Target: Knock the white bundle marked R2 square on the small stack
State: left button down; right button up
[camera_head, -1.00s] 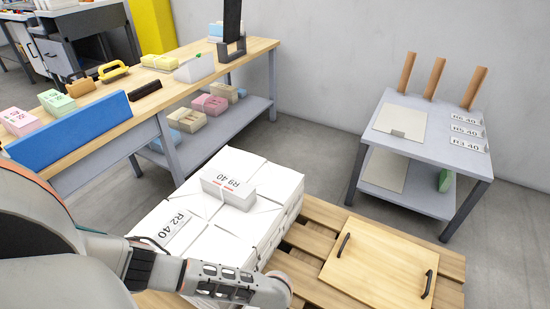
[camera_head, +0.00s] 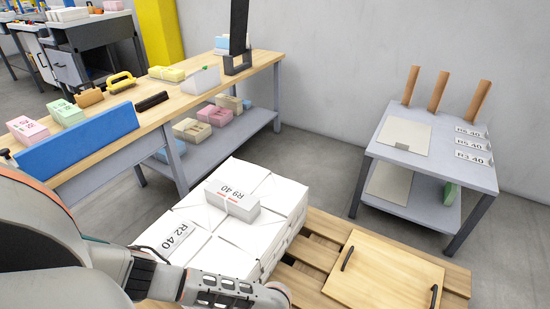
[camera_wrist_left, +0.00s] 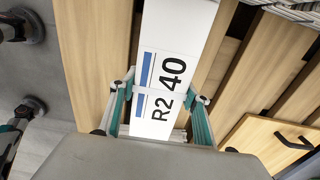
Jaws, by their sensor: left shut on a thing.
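In the left wrist view a white bundle (camera_wrist_left: 178,35) marked R2 40 with blue stripes lies between the teal-sided fingers of my left gripper (camera_wrist_left: 161,93), which is shut on it. Wooden slats show on both sides of the bundle; whether it rests on something is hard to tell. In the head view a broad white stack (camera_head: 210,257) carries an R2 40 label (camera_head: 172,238) at its left and a white bundle marked R9 40 (camera_head: 232,198) on top. My left arm crosses in front of it; its gripper is out of that view. My right gripper shows in neither view.
A wooden pallet (camera_head: 322,228) holds a board (camera_head: 390,275) with two dark handles, right of the stack. A grey side table (camera_head: 440,163) with wooden pegs stands at right. A workbench (camera_head: 225,82) with bundles and a blue panel (camera_head: 80,138) runs along the left.

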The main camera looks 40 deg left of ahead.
pick_arm(q)
jog(key=shift+s+a, duration=0.15)
jog(key=shift+a, duration=1)
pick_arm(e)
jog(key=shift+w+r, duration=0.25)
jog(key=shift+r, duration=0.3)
pick_arm(q)
jog(key=shift+s+a+p, duration=0.15)
jog(key=shift+a+p, duration=0.2)
jog(key=shift+p, duration=0.1)
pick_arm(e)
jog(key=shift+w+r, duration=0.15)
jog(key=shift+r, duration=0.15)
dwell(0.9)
pick_arm(q)
jog(key=shift+d, duration=0.2)
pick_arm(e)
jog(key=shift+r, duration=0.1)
pick_arm(q)
jog(key=shift+w+d, duration=0.3)
jog(key=shift+d, duration=0.5)
jog(key=shift+w+d+r+p, duration=0.1)
jog(key=shift+w+d+p, duration=0.05)
jog(key=shift+d, duration=0.45)
jog(key=shift+w+d+p, duration=0.15)
jog(key=shift+d, duration=0.4)
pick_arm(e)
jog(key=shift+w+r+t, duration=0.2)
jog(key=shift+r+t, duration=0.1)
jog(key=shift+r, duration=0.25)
